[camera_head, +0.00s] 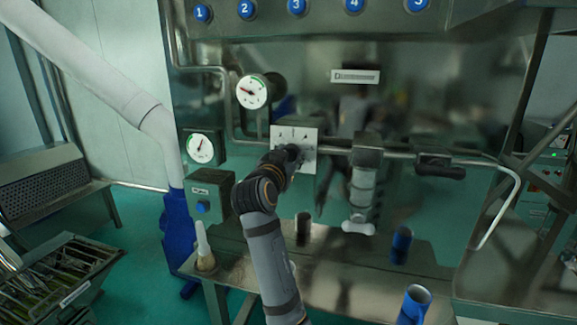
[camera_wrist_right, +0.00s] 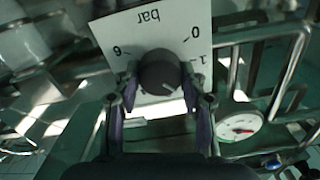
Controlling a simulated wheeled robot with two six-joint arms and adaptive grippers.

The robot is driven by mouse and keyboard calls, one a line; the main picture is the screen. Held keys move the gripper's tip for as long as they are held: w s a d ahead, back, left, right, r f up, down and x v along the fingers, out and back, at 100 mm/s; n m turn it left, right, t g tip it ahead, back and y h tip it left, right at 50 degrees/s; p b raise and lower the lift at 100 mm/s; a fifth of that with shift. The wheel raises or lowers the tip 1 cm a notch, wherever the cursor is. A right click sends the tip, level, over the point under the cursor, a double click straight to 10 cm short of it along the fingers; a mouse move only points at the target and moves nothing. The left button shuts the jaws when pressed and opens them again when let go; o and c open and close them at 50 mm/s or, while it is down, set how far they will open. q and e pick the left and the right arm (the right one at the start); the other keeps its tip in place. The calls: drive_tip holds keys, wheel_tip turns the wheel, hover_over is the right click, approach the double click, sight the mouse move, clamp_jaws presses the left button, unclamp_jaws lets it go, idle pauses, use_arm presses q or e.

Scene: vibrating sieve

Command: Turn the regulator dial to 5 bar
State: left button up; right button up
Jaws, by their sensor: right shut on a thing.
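The regulator dial is a dark round knob (camera_wrist_right: 160,72) on a white scale plate (camera_wrist_right: 190,30) marked "bar". The plate appears upside down in the right wrist view, with 0, 1 and 6 readable; the other marks are hidden. In the head view the plate (camera_head: 306,134) sits on the pipe at the centre. My right gripper (camera_head: 292,152) reaches it from below and covers the knob. In the right wrist view its two fingers (camera_wrist_right: 160,88) are shut on the knob, one on each side. My left gripper is not in view.
A round gauge (camera_head: 253,91) is up and left of the plate, and another gauge (camera_head: 200,147) is lower left. A control box (camera_head: 208,195) with a blue button stands below that. The horizontal pipe (camera_head: 400,154) runs right. Blue cups (camera_head: 402,244) stand near the table (camera_head: 345,275).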

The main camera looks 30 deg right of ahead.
drive_tip(key=m+b, duration=1.4)
drive_tip(key=b, duration=0.1)
drive_tip(key=shift+f+m, duration=0.1)
drive_tip(key=shift+m, duration=0.2)
drive_tip(key=m+b, duration=0.1)
drive_tip(key=m, duration=0.1)
drive_tip(key=shift+d+m+b, duration=0.1)
drive_tip(key=shift+m+b, duration=0.2)
drive_tip(key=shift+m, duration=0.1)
drive_tip(key=m+b, duration=0.1)
drive_tip(key=m, duration=0.1)
drive_tip(key=shift+m, duration=0.3)
drive_tip(key=shift+w+r+m+b, duration=0.15)
drive_tip(key=shift+m+b, duration=0.65)
drive_tip(key=shift+m, duration=1.1)
drive_tip(key=shift+r+m, duration=0.1)
drive_tip(key=shift+m, duration=0.2)
